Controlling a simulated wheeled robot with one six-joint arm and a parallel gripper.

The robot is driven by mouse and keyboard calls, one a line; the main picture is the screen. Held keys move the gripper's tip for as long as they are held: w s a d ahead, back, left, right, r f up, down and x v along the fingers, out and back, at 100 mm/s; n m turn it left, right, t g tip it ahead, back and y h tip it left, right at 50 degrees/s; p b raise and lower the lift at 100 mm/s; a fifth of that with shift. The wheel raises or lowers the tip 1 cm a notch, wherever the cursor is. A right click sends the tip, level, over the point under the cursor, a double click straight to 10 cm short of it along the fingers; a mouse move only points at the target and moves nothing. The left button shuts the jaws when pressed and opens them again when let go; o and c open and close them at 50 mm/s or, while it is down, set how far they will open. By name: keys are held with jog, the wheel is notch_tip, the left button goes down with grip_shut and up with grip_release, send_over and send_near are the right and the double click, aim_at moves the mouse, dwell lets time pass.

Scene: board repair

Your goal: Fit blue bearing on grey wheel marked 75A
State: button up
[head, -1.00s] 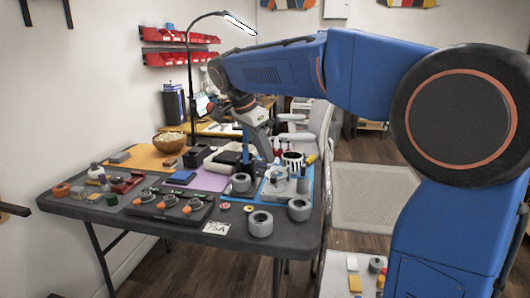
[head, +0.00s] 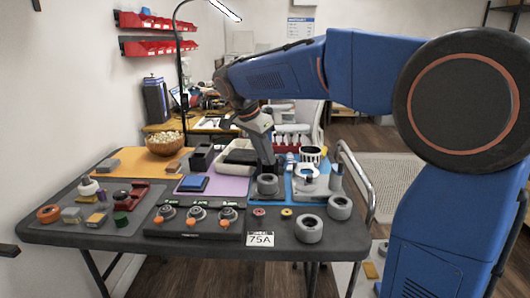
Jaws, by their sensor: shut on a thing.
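Three grey wheels stand at the right of the black table: a rear one (head: 267,185), a right one (head: 340,206) and a front one (head: 309,228). A white card marked 75A (head: 260,239) is at the table's front edge, left of the front wheel. My gripper (head: 277,172) points down just behind and above the rear wheel. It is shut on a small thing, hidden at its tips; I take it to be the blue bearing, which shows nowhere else. A red bearing (head: 259,212) and a yellow bearing (head: 286,212) lie before the rear wheel.
A dark block with three orange-tipped units (head: 195,221) stands left of the card. A grey tray of parts (head: 129,222) is at far left. A white round fixture (head: 305,178) and a striped cup (head: 310,154) stand right of my gripper. A wooden bowl (head: 165,148) is behind.

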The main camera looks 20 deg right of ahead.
aim_at(264, 162)
jog(key=shift+f, duration=2.1)
jog(key=shift+f, duration=0.7)
dwell(0.7)
jog(key=shift+s+f, duration=0.15)
jog(key=shift+f, duration=0.3)
dwell(1.5)
jog(key=o, duration=0.9)
jog(key=shift+c, duration=1.3)
jog(key=shift+o, duration=1.6)
jog(key=shift+r, duration=3.7)
